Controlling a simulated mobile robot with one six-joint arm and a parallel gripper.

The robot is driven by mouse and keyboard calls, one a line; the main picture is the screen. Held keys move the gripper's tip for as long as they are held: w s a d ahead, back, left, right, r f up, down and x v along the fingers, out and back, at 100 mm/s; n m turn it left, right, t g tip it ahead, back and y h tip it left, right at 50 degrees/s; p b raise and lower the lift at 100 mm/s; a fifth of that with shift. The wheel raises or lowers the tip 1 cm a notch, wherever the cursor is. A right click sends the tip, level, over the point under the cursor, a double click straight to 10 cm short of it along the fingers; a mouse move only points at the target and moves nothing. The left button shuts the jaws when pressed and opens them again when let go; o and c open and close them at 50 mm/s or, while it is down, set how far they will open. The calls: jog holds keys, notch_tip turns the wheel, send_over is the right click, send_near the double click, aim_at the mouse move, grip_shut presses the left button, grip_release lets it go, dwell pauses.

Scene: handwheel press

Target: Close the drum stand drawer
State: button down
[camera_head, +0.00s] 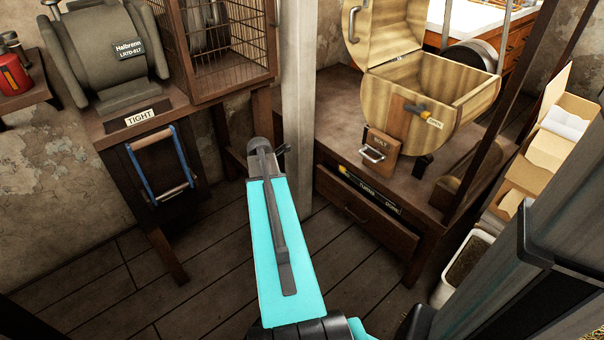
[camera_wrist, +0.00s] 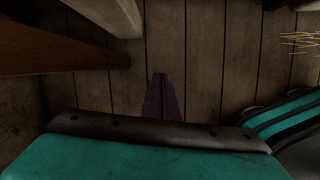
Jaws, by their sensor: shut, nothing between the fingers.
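The drum stand (camera_head: 345,120) is a brown wooden table at the right of the head view. Its drawer (camera_head: 366,213) is under the top and stands partly out, with a dark gap above its front panel. A label strip (camera_head: 372,194) shows in that gap. My gripper (camera_wrist: 161,79) shows in the wrist view as dark, purplish fingers, shut and empty above the floorboards. In the head view my turquoise arm reaches up left of the drawer, and the fingers are hidden behind it. The drawer is not recognisable in the wrist view.
An open wooden drum (camera_head: 430,85) stands on the stand. A pale post (camera_head: 298,100) rises left of the stand. A workbench (camera_head: 110,135) with a wire cage (camera_head: 220,55) is at the left. A white bin (camera_head: 465,260) is right of the stand. Floor before the drawer is clear.

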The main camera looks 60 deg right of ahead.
jog(key=w+a+f+m+y, duration=0.15)
jog(key=a+f, duration=0.35)
jog(key=a, duration=0.5)
jog(key=w+a+f+m, duration=0.1)
jog(key=a+f+m, duration=0.1)
jog(key=a+f, duration=0.55)
jog(key=w+a+f+m+y, duration=0.15)
jog(key=a+f, duration=0.25)
jog(key=a, duration=0.7)
jog(key=s+a+f+m+g, duration=0.1)
jog(key=s+a+f+m, duration=0.2)
jog(key=s+a, duration=0.5)
jog(key=s+a+f+m+g, duration=0.2)
jog(key=s+a+f+m, duration=0.2)
jog(key=a, duration=1.2)
jog(key=s+f, duration=0.2)
jog(key=s, duration=0.1)
jog(key=shift+s+f+g, duration=0.2)
jog(key=shift+s+g, duration=0.1)
jog(key=shift+s, duration=0.1)
